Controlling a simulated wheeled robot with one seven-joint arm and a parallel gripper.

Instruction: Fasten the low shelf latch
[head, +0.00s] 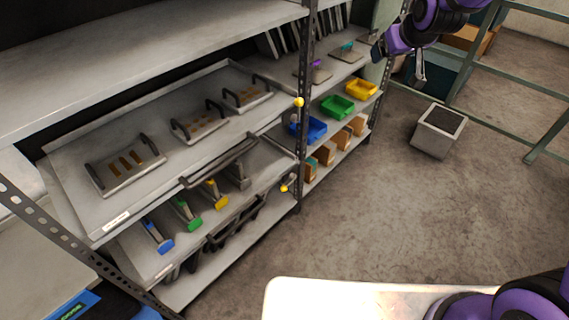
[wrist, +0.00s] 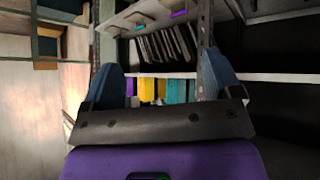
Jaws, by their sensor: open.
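The metal rack has two left-hand pull-out shelves. The low shelf (head: 150,262) holds blue, green and yellow-ended tools and has a dark front handle (head: 236,222). A small yellow knob (head: 284,188) shows beside the rack post at the low shelf's right end; I take it for the low latch. Its exact position is too small to tell. A similar yellow knob (head: 298,102) sits higher, by the upper shelf (head: 75,190). My gripper (head: 419,72) is at the upper right, in the air, well away from both knobs. In the wrist view its blue fingers (wrist: 160,78) are apart with nothing held.
The upper shelf carries several handled die plates (head: 125,172). Right of the post (head: 304,130) stand blue, green (head: 337,106) and yellow bins above cardboard-coloured blocks. A grey planter-like box (head: 438,131) stands on the floor near a green railing (head: 500,75). The floor before the rack is clear.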

